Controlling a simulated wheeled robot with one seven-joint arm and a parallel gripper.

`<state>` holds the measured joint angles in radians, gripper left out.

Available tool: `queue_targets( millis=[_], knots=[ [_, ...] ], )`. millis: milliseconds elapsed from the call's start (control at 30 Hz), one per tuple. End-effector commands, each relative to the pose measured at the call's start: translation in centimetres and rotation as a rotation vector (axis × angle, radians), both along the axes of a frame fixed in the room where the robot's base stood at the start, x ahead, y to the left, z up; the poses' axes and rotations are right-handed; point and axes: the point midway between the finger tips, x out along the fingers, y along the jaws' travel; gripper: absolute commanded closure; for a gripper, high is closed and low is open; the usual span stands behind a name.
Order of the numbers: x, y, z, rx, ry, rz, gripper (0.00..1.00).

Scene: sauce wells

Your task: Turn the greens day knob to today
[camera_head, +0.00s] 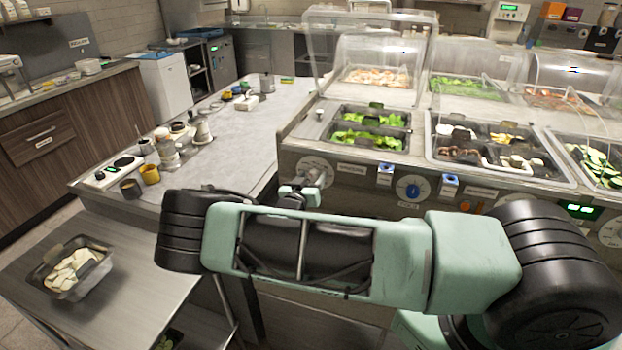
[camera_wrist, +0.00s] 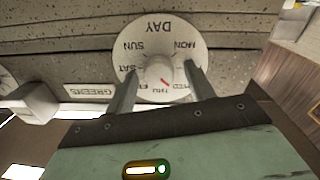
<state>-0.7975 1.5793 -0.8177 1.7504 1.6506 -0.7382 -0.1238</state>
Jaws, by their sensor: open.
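The greens day knob (camera_head: 317,171) is on the counter's front panel, partly hidden behind my gripper (camera_head: 302,190) in the head view. In the wrist view its white round dial (camera_wrist: 150,30) appears upside down, with DAY, MON, SUN and SAT readable. A pale round knob (camera_wrist: 159,68) sits at the dial's centre. Its red mark points down and right, towards the THU and WED lettering. My gripper (camera_wrist: 161,78) is open, with one finger on each side of the knob; I cannot tell whether they touch it. The fingers hide part of the lower lettering. A GREENS label (camera_wrist: 88,91) is beside the dial.
A second dial with a blue knob (camera_head: 413,188) is to the right on the same panel. A green-lit display (camera_head: 581,211) is farther right, too small to read. Food pans (camera_head: 420,133) are above the panel. A steel cart (camera_head: 110,305) stands at lower left.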

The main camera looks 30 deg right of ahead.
Motion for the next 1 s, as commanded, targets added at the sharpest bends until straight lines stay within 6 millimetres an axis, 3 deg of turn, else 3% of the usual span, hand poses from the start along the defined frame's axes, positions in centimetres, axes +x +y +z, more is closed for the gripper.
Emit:
queue_targets(
  millis=[33,200,667,1000],
  knots=[
    [-0.01,0.01,0.0,0.0,0.0,0.0,0.46],
    [-0.01,0.02,0.01,0.0,0.0,0.0,0.91],
    [-0.03,-0.03,-0.24,0.052,-0.066,-0.002,0.91],
    [-0.1,-0.08,-0.49,0.222,-0.283,-0.003,0.91]
  ],
)
